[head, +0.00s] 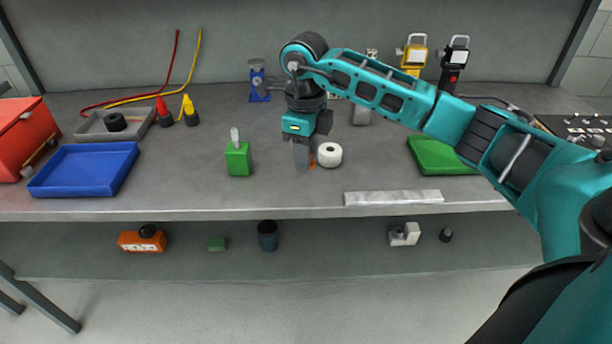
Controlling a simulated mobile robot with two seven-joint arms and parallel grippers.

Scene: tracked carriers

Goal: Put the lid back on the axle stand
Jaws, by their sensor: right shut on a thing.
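My right gripper (302,158) reaches down from above to the middle of the workbench, just left of a white roll (329,154). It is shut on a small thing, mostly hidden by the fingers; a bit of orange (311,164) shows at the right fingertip. I cannot tell whether this is the lid, or whether it touches the bench. A blue stand-like object (258,82) with a grey top is at the back, left of my right wrist; it may be the axle stand. My left gripper is out of view.
A green block-shaped bottle (238,158) with a pale top stands left of the gripper. A pale strip (394,198) lies along the front edge, near a green tray (440,157).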

